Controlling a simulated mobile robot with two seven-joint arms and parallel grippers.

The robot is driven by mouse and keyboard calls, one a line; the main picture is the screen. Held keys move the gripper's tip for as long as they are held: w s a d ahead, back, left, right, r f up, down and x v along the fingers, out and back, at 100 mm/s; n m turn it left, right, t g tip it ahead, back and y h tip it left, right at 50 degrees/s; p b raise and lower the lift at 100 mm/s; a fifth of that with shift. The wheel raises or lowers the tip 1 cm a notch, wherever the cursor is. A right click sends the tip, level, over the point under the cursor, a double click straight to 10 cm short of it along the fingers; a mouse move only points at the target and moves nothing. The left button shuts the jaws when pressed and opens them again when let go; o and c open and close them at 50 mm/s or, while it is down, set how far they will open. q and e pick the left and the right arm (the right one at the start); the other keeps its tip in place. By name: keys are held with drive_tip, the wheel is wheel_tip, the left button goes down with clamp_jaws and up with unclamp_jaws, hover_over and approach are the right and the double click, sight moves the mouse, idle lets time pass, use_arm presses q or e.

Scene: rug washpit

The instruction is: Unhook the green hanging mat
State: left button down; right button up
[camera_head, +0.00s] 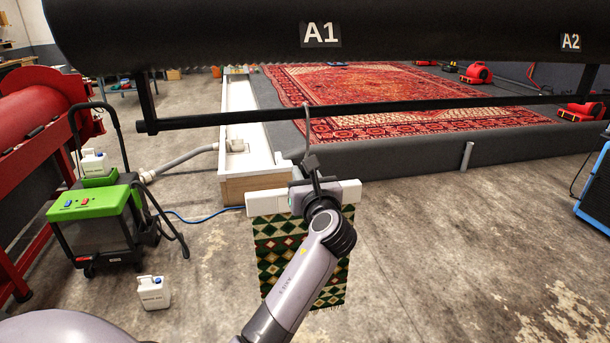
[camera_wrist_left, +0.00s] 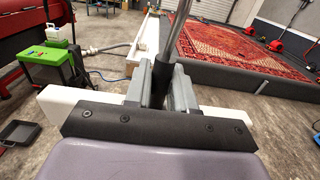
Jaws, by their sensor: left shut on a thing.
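The green mat (camera_head: 275,268), patterned with green, cream and brown diamonds, hangs below a white clamp bar (camera_head: 259,204). A metal hook (camera_head: 307,130) rises from the bar's middle to the black horizontal rail (camera_head: 225,117) and appears to loop over it. My left gripper (camera_head: 311,176) is shut on the hook's dark grip (camera_wrist_left: 162,76), just above the bar. The white bar also shows in the left wrist view (camera_wrist_left: 70,107) on both sides of the fingers. My arm hides part of the mat. My right gripper is not in view.
A thick black roller (camera_head: 200,45) marked A1 and A2 spans above the rail. A green cleaning machine (camera_head: 95,215) and a white jug (camera_head: 153,292) stand at left. Behind, a red rug (camera_head: 380,95) lies in the grey-edged pit. The floor at right is largely clear.

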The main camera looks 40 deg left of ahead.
use_arm(q)
drive_tip(key=shift+r, duration=0.1)
drive_tip(key=shift+r, duration=2.2)
